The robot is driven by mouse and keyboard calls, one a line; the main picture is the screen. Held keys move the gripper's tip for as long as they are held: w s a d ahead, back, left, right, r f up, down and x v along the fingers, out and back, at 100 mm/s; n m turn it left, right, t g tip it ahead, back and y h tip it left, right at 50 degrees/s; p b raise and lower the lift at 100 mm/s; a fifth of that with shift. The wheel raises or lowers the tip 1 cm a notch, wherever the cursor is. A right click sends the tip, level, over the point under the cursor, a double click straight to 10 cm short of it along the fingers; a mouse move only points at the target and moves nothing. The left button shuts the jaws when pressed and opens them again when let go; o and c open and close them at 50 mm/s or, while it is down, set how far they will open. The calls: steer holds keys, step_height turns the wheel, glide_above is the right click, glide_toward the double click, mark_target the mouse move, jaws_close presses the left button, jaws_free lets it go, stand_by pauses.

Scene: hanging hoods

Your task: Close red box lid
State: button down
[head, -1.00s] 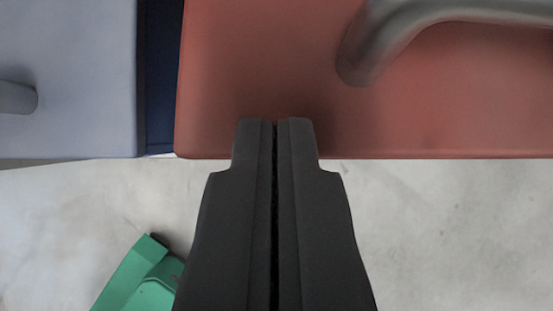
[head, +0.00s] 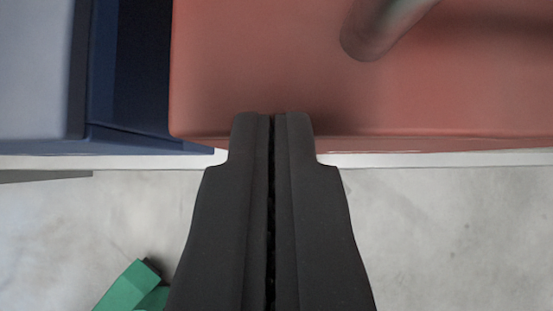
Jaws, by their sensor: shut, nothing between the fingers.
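The red box lid (head: 260,70) fills the upper right of the head view, with a grey metal handle (head: 380,30) on it. Its lower edge runs across the view just above the middle. My gripper (head: 271,116) is shut and empty, its fingertips overlapping the lower edge of the red lid in the picture. I cannot tell whether the tips touch it. The rest of the red box is out of view or hidden behind the lid.
A blue box (head: 130,75) with a pale blue-grey lid (head: 35,65) is at the left, beside the red lid, with a dark gap between. A green object (head: 130,288) lies at the lower left. The grey floor (head: 450,240) looks clear at the lower right.

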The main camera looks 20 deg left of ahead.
steer(key=shift+s+f, duration=0.1)
steer(key=shift+f, duration=0.05)
steer(key=w+r+p+v, duration=0.1)
steer(key=p+v, duration=0.1)
steer(key=v, duration=1.1)
steer(key=shift+a+r, duration=0.2)
steer(key=shift+a, duration=0.15)
